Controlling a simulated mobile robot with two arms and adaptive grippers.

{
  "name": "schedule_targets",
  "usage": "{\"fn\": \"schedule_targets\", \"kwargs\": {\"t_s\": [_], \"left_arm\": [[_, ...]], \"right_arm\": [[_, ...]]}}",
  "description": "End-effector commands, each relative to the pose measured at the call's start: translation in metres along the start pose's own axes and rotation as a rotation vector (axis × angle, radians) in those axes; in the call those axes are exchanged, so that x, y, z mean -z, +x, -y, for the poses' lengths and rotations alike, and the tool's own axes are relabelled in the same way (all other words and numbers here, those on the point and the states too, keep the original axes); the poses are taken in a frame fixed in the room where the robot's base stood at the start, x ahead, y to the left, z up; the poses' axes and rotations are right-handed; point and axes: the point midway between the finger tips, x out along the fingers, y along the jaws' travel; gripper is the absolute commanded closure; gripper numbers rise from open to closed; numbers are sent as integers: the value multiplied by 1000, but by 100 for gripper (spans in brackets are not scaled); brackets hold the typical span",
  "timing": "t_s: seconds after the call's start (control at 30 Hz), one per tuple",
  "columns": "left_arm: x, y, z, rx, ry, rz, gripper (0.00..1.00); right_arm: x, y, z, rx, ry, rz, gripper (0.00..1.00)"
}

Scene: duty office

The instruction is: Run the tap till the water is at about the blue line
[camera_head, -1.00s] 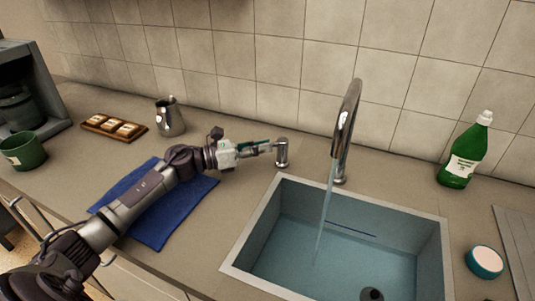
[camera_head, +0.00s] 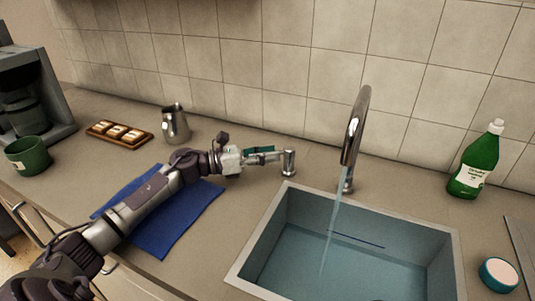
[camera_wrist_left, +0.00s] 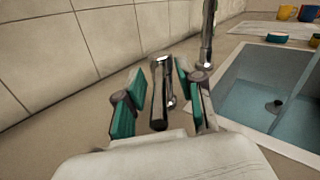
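The chrome tap (camera_head: 356,125) stands behind the sink (camera_head: 252,262) and a stream of water (camera_head: 330,235) falls from its spout. Water (camera_head: 300,262) stands in the basin. The dark blue line (camera_head: 356,240) is on the far inner wall, very close to the water's edge; I cannot tell the exact gap. The tap's handle (camera_head: 289,163) is a separate short chrome post left of the spout. My left gripper (camera_head: 272,156) is at the handle. In the left wrist view its green-padded fingers (camera_wrist_left: 158,88) are apart, one on each side of the handle (camera_wrist_left: 161,95). My right gripper is out of view.
A blue cloth (camera_head: 165,225) lies under my left arm. A metal jug (camera_head: 175,125), a wooden tray (camera_head: 145,137) and a green mug (camera_head: 27,157) stand at left. A green bottle (camera_head: 476,165) and a round teal-and-white item (camera_head: 498,274) are right of the sink.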

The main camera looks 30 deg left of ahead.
Motion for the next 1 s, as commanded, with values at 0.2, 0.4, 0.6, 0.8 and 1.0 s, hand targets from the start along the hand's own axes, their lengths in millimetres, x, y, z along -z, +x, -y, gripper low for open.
{"fn": "schedule_targets", "kwargs": {"t_s": [0.2, 0.4, 0.6, 0.8, 1.0], "left_arm": [[1, -7, 0, -2, -1, -2, 63], [2, -42, -1, -3, -2, -4, 63], [2, -85, 0, -2, -2, -3, 63], [1, -113, 0, -1, -2, -2, 63], [0, -120, 0, 0, 0, 0, 63]], "right_arm": [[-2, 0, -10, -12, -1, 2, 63], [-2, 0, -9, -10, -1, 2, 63], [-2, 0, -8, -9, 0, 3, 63], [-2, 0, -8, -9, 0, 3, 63], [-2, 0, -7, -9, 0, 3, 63]]}}
